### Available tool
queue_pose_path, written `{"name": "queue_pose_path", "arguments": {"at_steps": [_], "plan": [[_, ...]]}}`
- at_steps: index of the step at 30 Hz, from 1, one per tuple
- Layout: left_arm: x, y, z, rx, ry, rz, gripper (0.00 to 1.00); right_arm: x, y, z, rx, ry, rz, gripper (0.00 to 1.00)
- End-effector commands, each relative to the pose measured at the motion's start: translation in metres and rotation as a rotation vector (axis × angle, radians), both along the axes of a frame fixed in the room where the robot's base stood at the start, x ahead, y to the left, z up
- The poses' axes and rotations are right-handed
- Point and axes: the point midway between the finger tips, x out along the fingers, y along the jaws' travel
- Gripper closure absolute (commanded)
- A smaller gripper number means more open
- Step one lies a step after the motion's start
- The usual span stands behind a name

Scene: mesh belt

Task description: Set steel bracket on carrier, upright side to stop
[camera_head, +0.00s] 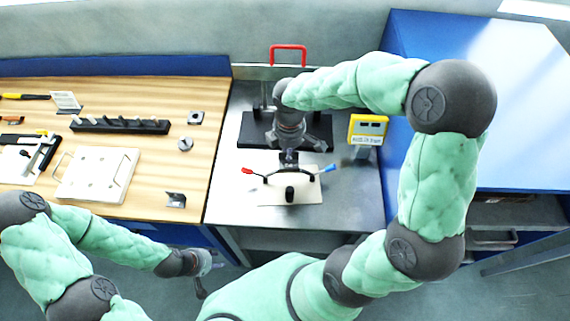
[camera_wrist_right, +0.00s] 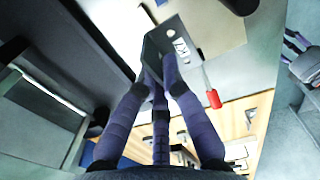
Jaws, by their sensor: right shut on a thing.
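My right gripper (camera_head: 289,157) is above the rear edge of a pale carrier plate (camera_head: 307,192) on the metal table. In the right wrist view its long fingers (camera_wrist_right: 160,65) are closed on a dark grey steel bracket (camera_wrist_right: 182,38) with light holes or marks on its face. The fingers partly hide the bracket, and I cannot tell whether it touches the carrier (camera_wrist_right: 215,22). A black knob (camera_head: 290,194) stands on the carrier's front part. My left gripper (camera_head: 205,263) hangs low in front of the tables, away from the carrier; its finger opening is unclear.
A red-tipped lever (camera_head: 247,171) and a blue-tipped lever (camera_head: 329,168) flank the carrier. A yellow device (camera_head: 367,129) stands right. Another angle bracket (camera_head: 176,199), a pale board (camera_head: 98,174) and a black peg rack (camera_head: 120,125) are on the wooden table.

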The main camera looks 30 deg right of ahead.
Motion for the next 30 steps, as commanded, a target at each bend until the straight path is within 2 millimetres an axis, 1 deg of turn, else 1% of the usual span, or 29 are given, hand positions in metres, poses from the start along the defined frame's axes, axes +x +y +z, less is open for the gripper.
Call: {"name": "queue_pose_path", "arguments": {"at_steps": [1, 3, 10, 15, 18, 30], "plan": [[0.000, 0.000, -0.004, 0.000, 0.000, 0.000, 0.60, -0.001, 0.000, -0.011, 0.000, 0.005, 0.000, 1.00], [0.000, 0.000, -0.007, 0.000, 0.000, 0.000, 0.60, -0.001, 0.000, -0.023, 0.001, 0.004, 0.000, 1.00], [0.001, 0.000, -0.011, 0.000, -0.001, 0.000, 0.60, 0.000, 0.000, -0.041, 0.000, 0.002, 0.000, 1.00], [0.001, 0.000, -0.019, 0.000, -0.001, 0.000, 0.60, -0.001, 0.000, -0.068, 0.001, 0.004, 0.000, 1.00], [0.001, 0.000, -0.022, 0.000, -0.001, 0.000, 0.60, 0.000, 0.000, -0.080, 0.001, 0.002, -0.001, 1.00], [0.001, 0.000, -0.023, 0.000, -0.001, 0.000, 0.60, 0.000, 0.000, -0.084, 0.000, 0.000, 0.000, 1.00]]}}
